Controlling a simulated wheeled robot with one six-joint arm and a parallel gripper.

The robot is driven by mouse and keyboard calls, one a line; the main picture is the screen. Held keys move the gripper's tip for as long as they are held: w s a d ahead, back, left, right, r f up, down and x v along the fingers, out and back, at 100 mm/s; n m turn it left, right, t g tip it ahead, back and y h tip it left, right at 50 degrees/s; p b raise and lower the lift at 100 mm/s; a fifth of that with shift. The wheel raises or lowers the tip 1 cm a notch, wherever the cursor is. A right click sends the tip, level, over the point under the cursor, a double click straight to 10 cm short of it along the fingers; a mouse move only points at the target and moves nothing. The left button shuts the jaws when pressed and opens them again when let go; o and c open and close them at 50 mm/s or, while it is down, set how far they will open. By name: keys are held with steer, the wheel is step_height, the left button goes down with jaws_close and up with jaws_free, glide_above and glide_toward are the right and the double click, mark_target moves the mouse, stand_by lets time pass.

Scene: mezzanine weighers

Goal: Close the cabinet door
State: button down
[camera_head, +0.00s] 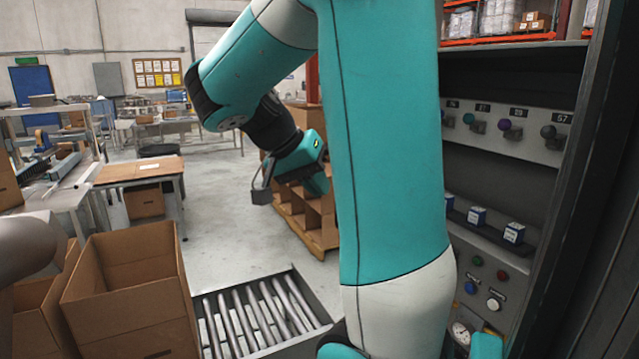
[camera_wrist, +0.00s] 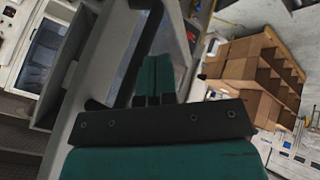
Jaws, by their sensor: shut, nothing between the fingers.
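The cabinet (camera_head: 515,170) stands open on the right in the head view, with knobs, small boxes and buttons inside. A tall dark panel (camera_head: 605,210) runs along its right side; I cannot tell whether this is the door or a side wall. My gripper (camera_head: 318,182) is left of the cabinet, partly hidden behind my arm. In the wrist view my gripper (camera_wrist: 156,65) is shut and empty, its teal fingers together. A grey panel (camera_wrist: 95,75) with a dark bar (camera_wrist: 137,50) lies beyond the fingers; contact cannot be told.
An open cardboard box (camera_head: 135,300) stands at the lower left by a roller conveyor (camera_head: 255,315). A brown compartment shelf (camera_head: 305,225) is behind my gripper and also shows in the wrist view (camera_wrist: 250,75). Worktables (camera_head: 135,172) stand at the left. The middle floor is clear.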

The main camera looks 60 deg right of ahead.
steer(key=w+a+f+p+v, duration=0.1)
steer(key=p+v, duration=0.3)
steer(key=v, duration=0.8)
steer(key=shift+w+f, duration=0.3)
steer(key=shift+w, duration=0.25)
